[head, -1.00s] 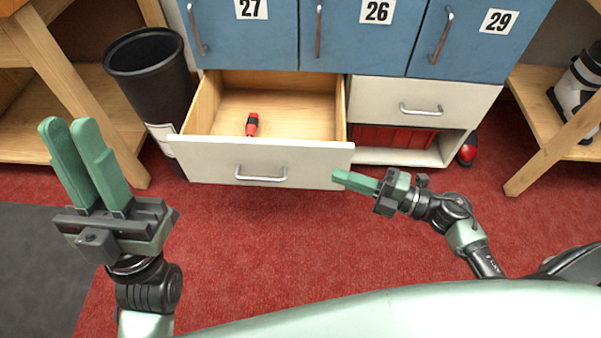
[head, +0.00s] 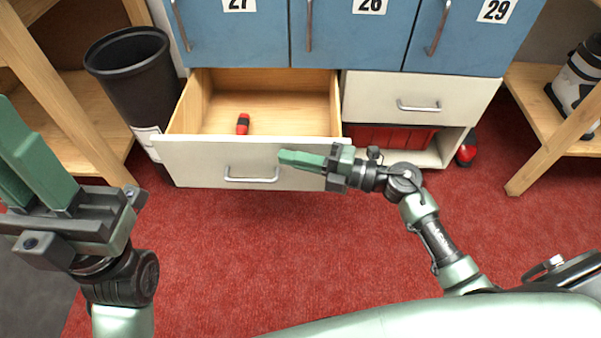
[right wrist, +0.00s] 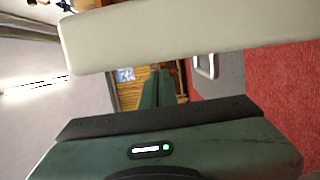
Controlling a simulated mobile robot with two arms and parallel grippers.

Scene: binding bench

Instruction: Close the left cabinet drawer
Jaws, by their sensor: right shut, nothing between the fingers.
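The left cabinet drawer (head: 200,163) is pulled out, with a white front and a silver handle (head: 251,175). A red and black object (head: 243,124) lies inside it. My right gripper (head: 283,157) is shut and empty, in front of the drawer face to the right of the handle. In the right wrist view its green fingers (right wrist: 157,90) show below the pale drawer front (right wrist: 180,38); I cannot tell whether they touch it. My left gripper (head: 22,150) is at the far left of the head view, away from the drawer, its two green fingers close together and cut off by the edge.
A black bin (head: 135,85) stands close to the left of the drawer. The right drawer (head: 385,98) is shut, above a red bin (head: 385,137). Blue cabinet doors (head: 350,35) are above. Wooden benches stand at both sides. Red carpet (head: 270,250) in front is clear.

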